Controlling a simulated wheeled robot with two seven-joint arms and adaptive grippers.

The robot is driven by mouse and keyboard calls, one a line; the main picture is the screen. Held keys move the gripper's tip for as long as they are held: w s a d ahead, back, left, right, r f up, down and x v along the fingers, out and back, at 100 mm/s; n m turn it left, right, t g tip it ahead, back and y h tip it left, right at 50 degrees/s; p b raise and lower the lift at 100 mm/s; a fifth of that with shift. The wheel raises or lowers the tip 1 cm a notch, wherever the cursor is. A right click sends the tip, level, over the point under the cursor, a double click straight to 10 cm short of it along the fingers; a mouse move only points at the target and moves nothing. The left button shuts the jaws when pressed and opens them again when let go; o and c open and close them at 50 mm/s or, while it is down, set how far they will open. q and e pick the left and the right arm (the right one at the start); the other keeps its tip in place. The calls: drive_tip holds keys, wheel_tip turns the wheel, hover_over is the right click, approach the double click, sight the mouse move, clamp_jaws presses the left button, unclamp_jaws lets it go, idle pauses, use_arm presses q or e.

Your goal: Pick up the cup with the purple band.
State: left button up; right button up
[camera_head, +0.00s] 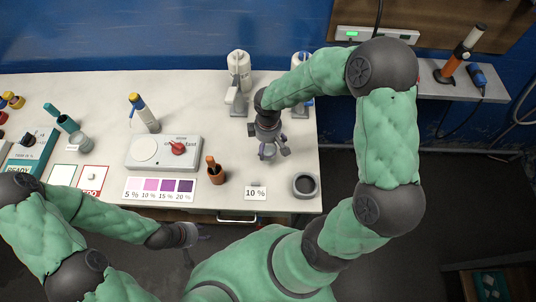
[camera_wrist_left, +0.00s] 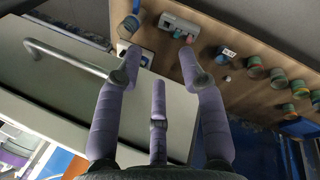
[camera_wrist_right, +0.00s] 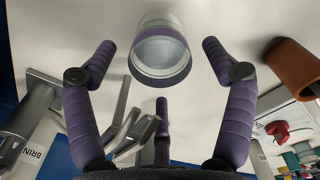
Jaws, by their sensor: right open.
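The cup with the purple band (camera_wrist_right: 160,55) is a clear cup with a purple ring near its rim. It stands on the bench and also shows in the head view (camera_head: 267,151), partly hidden by my right gripper (camera_head: 271,149). In the right wrist view, my right gripper (camera_wrist_right: 160,46) is open, with a purple finger on each side of the cup and gaps between. I cannot tell how far beyond the fingertips the cup is. My left gripper (camera_head: 197,234) is low in front of the bench. In the left wrist view, its fingers (camera_wrist_left: 160,58) are spread and empty.
A brown holder (camera_head: 215,172) stands left of the cup. A dark-centred round dish (camera_head: 305,185) and a "10 %" card (camera_head: 255,192) lie nearer the front edge. White bottles with grey dispensers (camera_head: 238,75) stand behind. A stirrer (camera_head: 163,152) is further left.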

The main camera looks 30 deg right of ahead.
sight(268, 149)
wheel_tip(268, 149, down, 4)
drive_tip(key=shift+f+b, duration=0.1)
drive_tip(key=shift+b, duration=0.3)
drive_tip(key=c, duration=1.5)
drive_tip(key=shift+r, duration=0.6)
wheel_tip(268, 149, up, 3)
drive_tip(key=shift+s+a+f+p, duration=0.1)
drive_tip(key=shift+a+p, duration=0.05)
drive_tip(key=shift+p, duration=0.35)
drive_tip(key=s+a+r+p, duration=0.1)
drive_tip(key=s+a+r, duration=0.3)
drive_tip(key=s, duration=0.1)
drive_tip(key=s+a+r+p, duration=0.1)
drive_tip(key=s+a+r, duration=0.4)
drive_tip(key=shift+a+r, duration=0.1)
drive_tip(key=shift+a, duration=0.05)
